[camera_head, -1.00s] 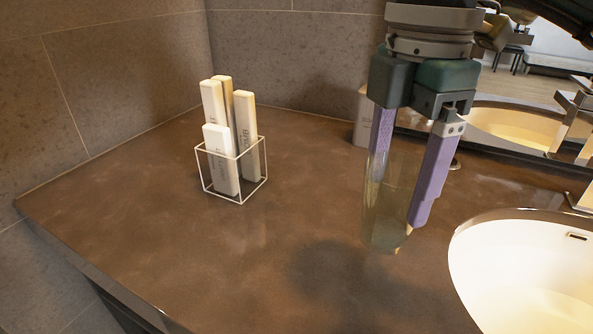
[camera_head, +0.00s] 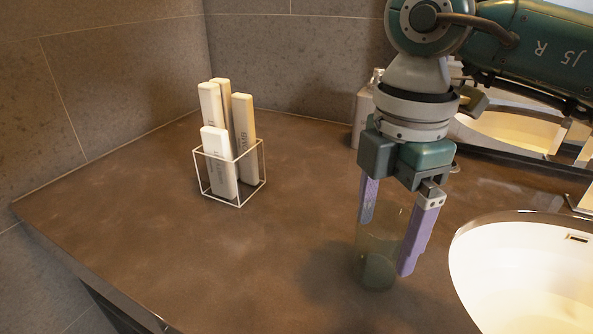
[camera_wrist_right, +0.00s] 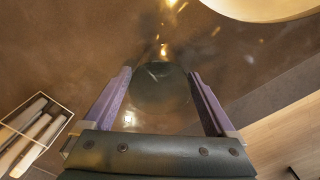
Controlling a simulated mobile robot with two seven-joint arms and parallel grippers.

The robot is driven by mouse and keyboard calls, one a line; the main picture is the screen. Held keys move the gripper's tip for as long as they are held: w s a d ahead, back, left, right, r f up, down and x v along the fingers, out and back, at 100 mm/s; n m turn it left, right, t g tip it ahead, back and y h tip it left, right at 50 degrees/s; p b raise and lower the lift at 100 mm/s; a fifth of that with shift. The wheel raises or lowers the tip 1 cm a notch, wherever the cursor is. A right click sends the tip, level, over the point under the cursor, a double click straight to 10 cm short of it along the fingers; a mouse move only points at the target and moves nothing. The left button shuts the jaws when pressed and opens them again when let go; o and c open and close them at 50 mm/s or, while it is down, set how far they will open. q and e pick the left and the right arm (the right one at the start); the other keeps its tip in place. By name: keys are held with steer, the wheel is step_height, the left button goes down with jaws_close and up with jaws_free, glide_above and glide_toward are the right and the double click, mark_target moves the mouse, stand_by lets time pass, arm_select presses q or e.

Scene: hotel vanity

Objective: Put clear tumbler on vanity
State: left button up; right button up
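The clear tumbler (camera_head: 378,262) is an upright, see-through glass with a faint yellowish tint, in the lower middle of the head view. In the wrist view the tumbler (camera_wrist_right: 160,90) shows as a dark round shape between the fingers. My left gripper is not in view.
A white wire holder (camera_head: 240,190) with several white boxes stands to the left. A white sink (camera_head: 525,270) is close on the right. A pale bottle (camera_head: 363,115) and a mirror are behind my arm. The vanity's front left is clear.

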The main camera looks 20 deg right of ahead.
steer(key=shift+o, duration=0.5)
steer(key=shift+r, duration=0.2)
step_height(320, 180, up, 12)
steer(key=p, duration=0.1)
